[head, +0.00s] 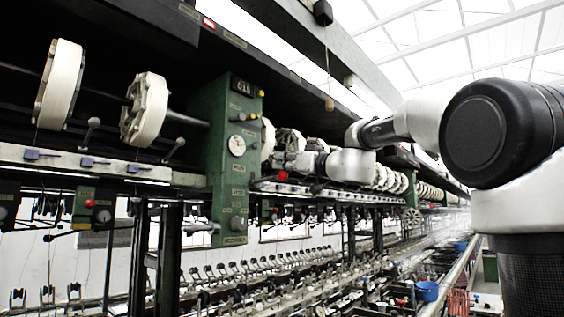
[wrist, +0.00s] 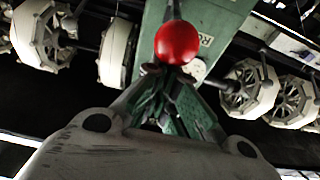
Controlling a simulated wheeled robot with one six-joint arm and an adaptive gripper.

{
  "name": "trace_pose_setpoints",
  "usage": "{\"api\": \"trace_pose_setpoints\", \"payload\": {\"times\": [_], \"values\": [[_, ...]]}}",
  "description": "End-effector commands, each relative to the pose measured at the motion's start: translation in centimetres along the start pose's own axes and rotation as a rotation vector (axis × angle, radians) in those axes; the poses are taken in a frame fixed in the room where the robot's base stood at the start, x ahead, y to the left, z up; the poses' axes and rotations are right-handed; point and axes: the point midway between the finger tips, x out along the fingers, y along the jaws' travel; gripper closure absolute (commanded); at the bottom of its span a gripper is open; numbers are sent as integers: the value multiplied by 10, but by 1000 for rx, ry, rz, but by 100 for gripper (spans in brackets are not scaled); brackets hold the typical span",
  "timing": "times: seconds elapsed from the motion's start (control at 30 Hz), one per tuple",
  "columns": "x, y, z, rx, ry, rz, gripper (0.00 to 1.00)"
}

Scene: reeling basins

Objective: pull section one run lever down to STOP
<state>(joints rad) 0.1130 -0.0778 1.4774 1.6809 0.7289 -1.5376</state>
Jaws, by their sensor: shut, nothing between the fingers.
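The run lever shows as a glossy red ball knob (wrist: 177,42) in the wrist view, just beyond my fingertips. In the head view a red ball (head: 283,176), seemingly the same knob, sits right of the green column. The lever's arm is hidden. My gripper (wrist: 174,76) is shut and empty, its tips close below the ball in the picture; I cannot tell whether they touch it. In the head view my gripper (head: 284,160) is small, beside the column. A green plate (wrist: 215,22) with a partly readable label starting with R lies behind the ball.
The green column (head: 232,150) carries a dial and knobs. White reels (head: 146,108) hang left of it, and more reels (wrist: 247,90) flank the plate. A rail (head: 80,162) runs below the reels. Basins and a blue bucket (head: 427,291) stand low at right.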

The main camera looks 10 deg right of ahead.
Motion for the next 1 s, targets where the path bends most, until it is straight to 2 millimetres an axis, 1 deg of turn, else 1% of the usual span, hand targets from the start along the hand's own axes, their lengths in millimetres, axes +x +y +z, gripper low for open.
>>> {"api": "trace_pose_setpoints", "payload": {"times": [0.3, 0.4, 0.53, 0.83, 0.93, 1.0], "values": [[-5, 1, 21, 1, -2, 2, 100], [-6, 0, 26, 0, -1, 1, 100], [-6, 0, 23, 0, 0, 0, 100], [-5, 0, 10, -1, 0, 0, 100], [-17, 1, 11, -1, -1, 2, 100], [-32, 1, 10, -1, -1, 5, 100]]}}
